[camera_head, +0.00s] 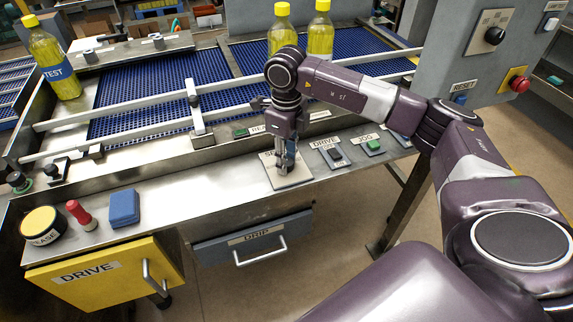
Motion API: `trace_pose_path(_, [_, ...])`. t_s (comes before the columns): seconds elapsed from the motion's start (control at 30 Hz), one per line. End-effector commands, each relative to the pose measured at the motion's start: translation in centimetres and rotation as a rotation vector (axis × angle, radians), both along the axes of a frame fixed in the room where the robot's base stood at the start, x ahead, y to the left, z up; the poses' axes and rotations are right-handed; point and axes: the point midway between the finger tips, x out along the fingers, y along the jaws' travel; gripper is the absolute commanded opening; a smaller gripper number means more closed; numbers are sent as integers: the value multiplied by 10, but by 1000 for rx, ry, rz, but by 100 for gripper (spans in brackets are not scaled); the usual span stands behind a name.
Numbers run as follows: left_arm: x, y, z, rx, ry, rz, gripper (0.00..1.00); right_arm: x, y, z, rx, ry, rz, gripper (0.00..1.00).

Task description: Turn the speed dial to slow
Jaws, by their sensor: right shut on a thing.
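The speed dial sits on a pale square plate (294,181) at the front edge of the metal bench. Only the start of the plate's label shows, and the knob is mostly hidden by my gripper. My right gripper (287,168) points straight down over the middle of the plate, its fingers shut on the dial's knob. I cannot read which way the dial points. My left gripper is not in view.
Right of the plate are a DRIVE switch (332,155) and a green JOG button (374,145). Blue conveyor belts (150,95) with rails lie behind.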

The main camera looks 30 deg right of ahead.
Motion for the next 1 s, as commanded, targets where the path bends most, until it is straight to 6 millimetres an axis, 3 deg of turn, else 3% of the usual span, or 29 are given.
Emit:
trace_pose_path(0.4, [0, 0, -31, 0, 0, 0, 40, 1, 0, -1, 0, -6, 394, 2])
trace_pose_path(1.0, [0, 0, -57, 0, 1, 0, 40, 0, 0, 1, -1, -6, 907, 2])
